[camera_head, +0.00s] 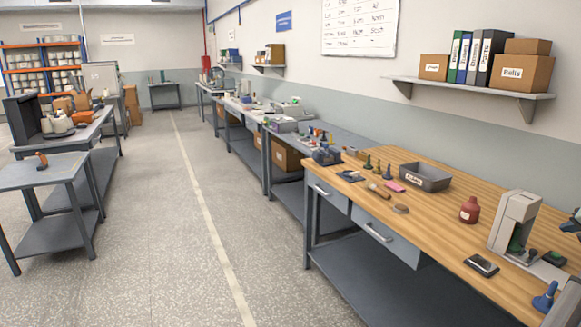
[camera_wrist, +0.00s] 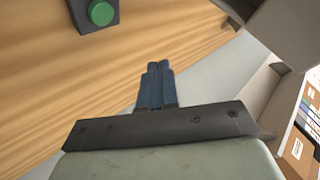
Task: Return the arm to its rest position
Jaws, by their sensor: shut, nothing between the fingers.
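My gripper (camera_wrist: 158,68) shows in the wrist view with its two dark blue fingers together and nothing between them. It points over the wooden bench top (camera_wrist: 60,80), apart from the things around it. In the head view, only a dark part at the right edge may belong to my arm; I cannot tell. The grey labelled tray (camera_head: 427,179) stands on the wooden bench (camera_head: 440,215) in the head view. Several small dark cone-shaped pieces stand to its left, with a pink piece (camera_head: 395,186) near them.
A beige machine (camera_head: 514,222) stands at the bench's right, near a red bottle (camera_head: 469,210), a dark flat device (camera_head: 481,265) and a blue object (camera_head: 545,297). A green button (camera_wrist: 101,12) shows in the wrist view. A wall shelf (camera_head: 470,88) holds boxes and binders. The bench's middle is largely clear.

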